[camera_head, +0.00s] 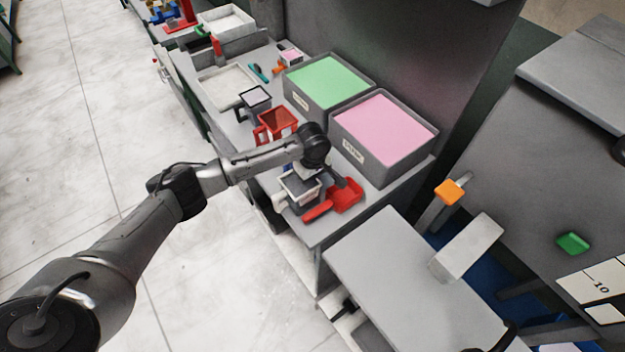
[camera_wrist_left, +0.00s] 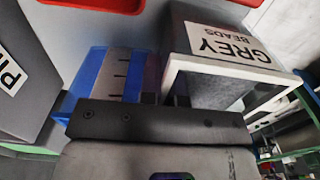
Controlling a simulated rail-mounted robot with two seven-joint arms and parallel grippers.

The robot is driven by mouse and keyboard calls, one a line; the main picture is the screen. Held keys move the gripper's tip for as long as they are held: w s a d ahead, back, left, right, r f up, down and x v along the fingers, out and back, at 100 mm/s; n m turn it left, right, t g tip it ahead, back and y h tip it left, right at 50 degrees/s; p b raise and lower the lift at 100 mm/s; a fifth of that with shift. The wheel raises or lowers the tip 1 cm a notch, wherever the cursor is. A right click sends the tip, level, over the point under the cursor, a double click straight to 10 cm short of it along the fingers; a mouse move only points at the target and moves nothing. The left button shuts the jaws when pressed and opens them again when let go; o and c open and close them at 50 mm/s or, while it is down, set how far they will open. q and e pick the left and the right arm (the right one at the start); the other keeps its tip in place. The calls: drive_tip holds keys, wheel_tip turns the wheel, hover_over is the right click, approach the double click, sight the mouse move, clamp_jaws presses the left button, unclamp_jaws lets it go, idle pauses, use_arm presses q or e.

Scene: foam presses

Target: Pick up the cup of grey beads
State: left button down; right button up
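The cup of grey beads (camera_head: 291,192) stands near the front end of the bench in the head view, with a pale rim and grey walls. In the left wrist view its wall (camera_wrist_left: 222,22) carries a white label reading "GREY BEADS", and its pale rim faces me. My left gripper (camera_head: 309,172) is right at the cup's far side, pointing down. In the left wrist view the left gripper (camera_wrist_left: 165,98) has its short dark fingers beside the cup's rim. Whether they touch or grip it is unclear. My right gripper is not visible.
A blue part with scale marks (camera_wrist_left: 100,72) is beside the fingers. A red tool (camera_head: 338,200) lies right of the cup. A red cup (camera_head: 277,121) and a dark-rimmed cup (camera_head: 256,97) stand behind. Bins of pink (camera_head: 348,150) and green (camera_head: 300,100) material line the back.

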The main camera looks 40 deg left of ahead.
use_arm(q)
drive_tip(key=shift+f, duration=0.4)
drive_tip(key=c, duration=1.3)
unclamp_jaws()
drive_tip(key=shift+f, duration=0.1)
drive_tip(key=shift+c, duration=0.2)
